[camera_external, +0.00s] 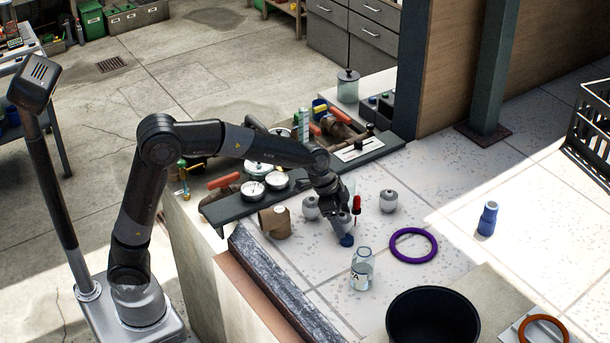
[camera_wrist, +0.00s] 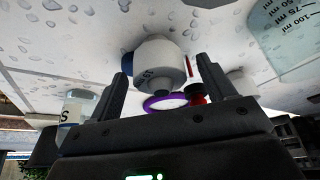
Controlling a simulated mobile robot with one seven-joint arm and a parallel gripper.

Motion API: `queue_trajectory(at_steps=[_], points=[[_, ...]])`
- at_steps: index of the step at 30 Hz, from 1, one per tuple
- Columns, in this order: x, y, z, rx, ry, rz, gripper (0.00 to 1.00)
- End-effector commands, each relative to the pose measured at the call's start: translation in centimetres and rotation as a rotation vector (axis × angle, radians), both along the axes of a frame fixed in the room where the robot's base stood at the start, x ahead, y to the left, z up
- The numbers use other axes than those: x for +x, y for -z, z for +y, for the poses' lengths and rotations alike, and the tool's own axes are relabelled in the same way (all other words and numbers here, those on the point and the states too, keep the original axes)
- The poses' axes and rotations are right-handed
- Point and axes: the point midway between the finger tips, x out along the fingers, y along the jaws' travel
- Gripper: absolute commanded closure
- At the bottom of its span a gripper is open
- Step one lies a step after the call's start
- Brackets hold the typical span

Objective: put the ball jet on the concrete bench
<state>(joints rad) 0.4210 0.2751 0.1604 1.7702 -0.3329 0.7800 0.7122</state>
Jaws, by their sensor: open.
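Several rounded grey-white fittings stand on the pale speckled surface, and I cannot tell for sure which is the ball jet. One fitting (camera_external: 343,223), with a blue part beside its foot, is directly at my gripper (camera_external: 338,205). In the wrist view a rounded grey fitting (camera_wrist: 159,65) with a dark letter on it lies ahead, between the two fingers of my gripper (camera_wrist: 160,85). The fingers are apart, and I see no grip on it. Two similar fittings stand to the left (camera_external: 311,208) and right (camera_external: 388,201). The concrete bench (camera_external: 460,170) appears to be this speckled surface.
A clear bottle (camera_external: 362,270), a purple ring (camera_external: 413,231) and a red-topped dropper (camera_external: 357,204) stand close by. Gauges (camera_external: 253,191) and pipework crowd the left. The sunlit right side has free room.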

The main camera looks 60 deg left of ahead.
Motion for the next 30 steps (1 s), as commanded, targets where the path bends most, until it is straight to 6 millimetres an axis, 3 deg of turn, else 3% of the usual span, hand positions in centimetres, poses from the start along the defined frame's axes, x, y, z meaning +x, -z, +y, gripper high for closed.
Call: queue_trajectory(at_steps=[8, 26, 30], points=[[0.14, 0.48, -0.13, 0.000, 0.000, 0.000, 0.26], [0.14, 0.43, -0.13, -0.001, 0.000, -0.001, 0.75], [0.14, 0.43, -0.13, -0.001, 0.000, -0.001, 0.76]])
